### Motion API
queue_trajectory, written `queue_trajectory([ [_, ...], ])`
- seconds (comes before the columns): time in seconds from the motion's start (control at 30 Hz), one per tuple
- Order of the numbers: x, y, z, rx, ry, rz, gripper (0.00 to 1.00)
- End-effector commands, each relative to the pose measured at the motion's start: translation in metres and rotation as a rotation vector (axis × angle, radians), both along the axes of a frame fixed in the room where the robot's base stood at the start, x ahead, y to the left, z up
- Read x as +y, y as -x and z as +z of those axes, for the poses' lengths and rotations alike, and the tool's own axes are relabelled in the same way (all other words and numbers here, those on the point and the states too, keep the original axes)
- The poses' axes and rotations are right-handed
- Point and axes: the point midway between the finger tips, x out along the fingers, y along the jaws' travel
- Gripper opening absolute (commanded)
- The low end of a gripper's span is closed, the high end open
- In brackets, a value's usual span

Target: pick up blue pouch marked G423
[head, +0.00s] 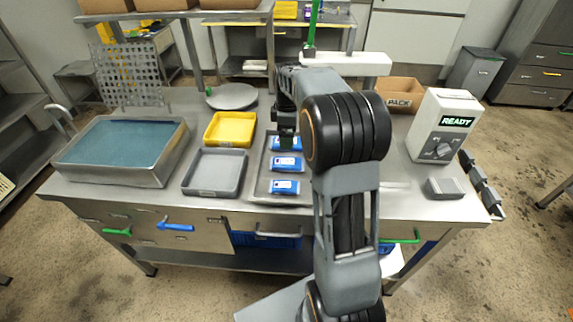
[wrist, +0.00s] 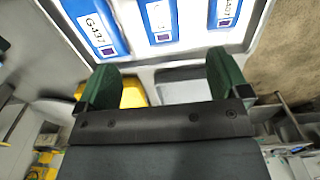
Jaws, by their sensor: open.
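Three blue pouches with white labels lie in a row in a shallow metal tray (head: 261,178): a far one (head: 289,147), a middle one (head: 286,163) and a near one (head: 284,187). In the wrist view the left pouch (wrist: 95,25) reads G437. The labels of the middle pouch (wrist: 158,20) and right pouch (wrist: 226,14) are cut off or too blurred to read surely, so I cannot tell which is G423. My gripper (head: 286,138) hangs over the far end of the tray, partly covering the far pouch. Its fingers (wrist: 163,76) are apart and empty.
Left of the pouch tray are a yellow tray (head: 231,129), a grey tray (head: 215,172) and a deep metal basin (head: 120,150). A round metal plate (head: 232,96) lies behind. A box reading READY (head: 444,125) stands right. The bench front edge is clear.

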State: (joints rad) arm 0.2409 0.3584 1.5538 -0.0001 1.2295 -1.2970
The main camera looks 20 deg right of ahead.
Motion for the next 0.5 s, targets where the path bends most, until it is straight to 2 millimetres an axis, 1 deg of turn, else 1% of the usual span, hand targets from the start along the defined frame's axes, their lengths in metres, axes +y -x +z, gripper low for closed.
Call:
queue_trajectory([
  [0.03, 0.000, 0.000, -0.011, 0.005, -0.002, 0.003, 0.94],
  [0.1, 0.000, 0.000, -0.024, 0.005, -0.001, 0.004, 0.94],
  [0.3, 0.000, 0.000, -0.055, 0.003, -0.001, 0.002, 0.94],
  [0.4, 0.000, 0.000, -0.064, 0.002, 0.000, 0.002, 0.94],
  [0.5, 0.000, 0.000, -0.069, 0.001, 0.000, 0.001, 0.94],
])
